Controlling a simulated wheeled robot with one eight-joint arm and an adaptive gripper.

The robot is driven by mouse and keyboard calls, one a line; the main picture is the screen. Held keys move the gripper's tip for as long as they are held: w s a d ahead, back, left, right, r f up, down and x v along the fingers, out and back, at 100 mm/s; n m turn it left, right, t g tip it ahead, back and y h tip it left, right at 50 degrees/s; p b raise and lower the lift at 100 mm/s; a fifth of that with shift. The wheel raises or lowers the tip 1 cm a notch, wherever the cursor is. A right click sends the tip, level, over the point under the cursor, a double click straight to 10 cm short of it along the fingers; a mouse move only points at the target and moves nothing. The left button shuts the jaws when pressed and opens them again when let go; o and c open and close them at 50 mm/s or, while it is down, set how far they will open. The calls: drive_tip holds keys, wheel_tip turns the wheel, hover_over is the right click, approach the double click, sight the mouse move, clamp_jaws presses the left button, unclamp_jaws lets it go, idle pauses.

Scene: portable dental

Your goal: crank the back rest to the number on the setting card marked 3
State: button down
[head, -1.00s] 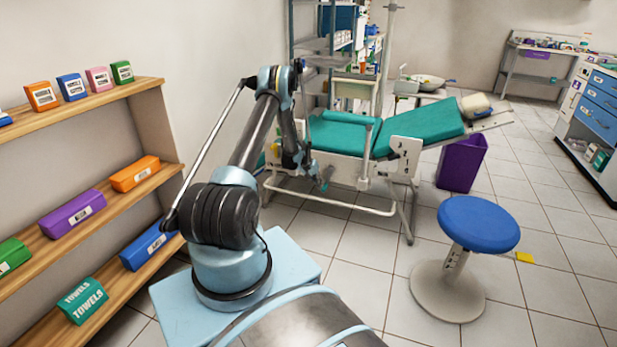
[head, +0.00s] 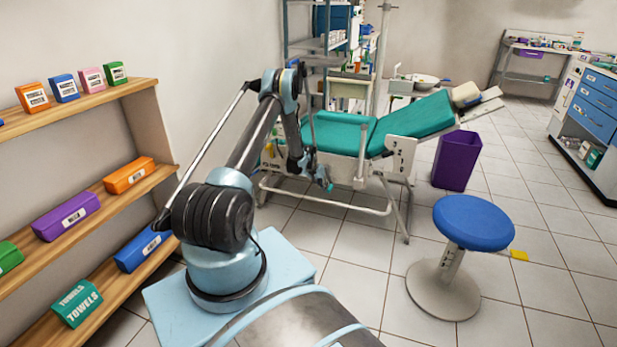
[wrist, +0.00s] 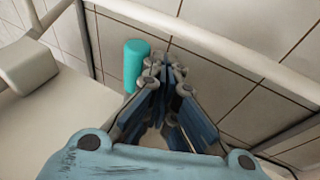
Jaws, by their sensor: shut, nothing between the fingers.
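The dental chair has a teal seat (head: 338,132) and a teal back rest (head: 418,115) that slopes up to the right. A white panel with dark marks (head: 401,156) is fixed at the chair's side below the back rest; I cannot read a number. My gripper (head: 322,180) is low beside the chair's near side. In the wrist view my gripper (wrist: 164,72) is shut with nothing between its fingers. A teal cylinder (wrist: 135,64), possibly the crank handle, stands just left of the fingertips; I cannot tell whether they touch. No card marked 3 is readable.
A blue stool (head: 473,222) and a purple bin (head: 456,160) stand right of the chair. Wooden shelves (head: 150,84) with coloured boxes line the left wall. A yellow piece (head: 519,255) lies on the floor. White chair tubes (wrist: 215,42) run close around my gripper.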

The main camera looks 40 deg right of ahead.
drive_tip(key=shift+s+d, duration=0.15)
drive_tip(key=shift+s, duration=0.05)
idle(0.7)
drive_tip(key=shift+w, duration=0.1)
idle(0.8)
drive_tip(key=w+a+r, duration=0.2)
drive_tip(key=w+a, duration=1.4)
drive_tip(key=a, duration=0.1)
drive_tip(key=s+d+r+m+h, duration=0.1)
drive_tip(key=s+d+r, duration=0.25)
drive_tip(key=s, duration=0.25)
drive_tip(key=s+d+r+m+h, duration=0.1)
drive_tip(key=s+d+r, duration=0.25)
drive_tip(key=s, duration=0.25)
drive_tip(key=shift+g, duration=0.4)
drive_tip(key=x, duration=1)
drive_tip(key=shift+w+a, duration=0.1)
drive_tip(key=shift+w, duration=0.2)
drive_tip(key=shift+s+d, duration=0.6)
drive_tip(key=shift+s, duration=0.4)
drive_tip(key=shift+s+d, duration=0.4)
drive_tip(key=shift+s, duration=0.25)
drive_tip(key=shift+s+d, duration=0.2)
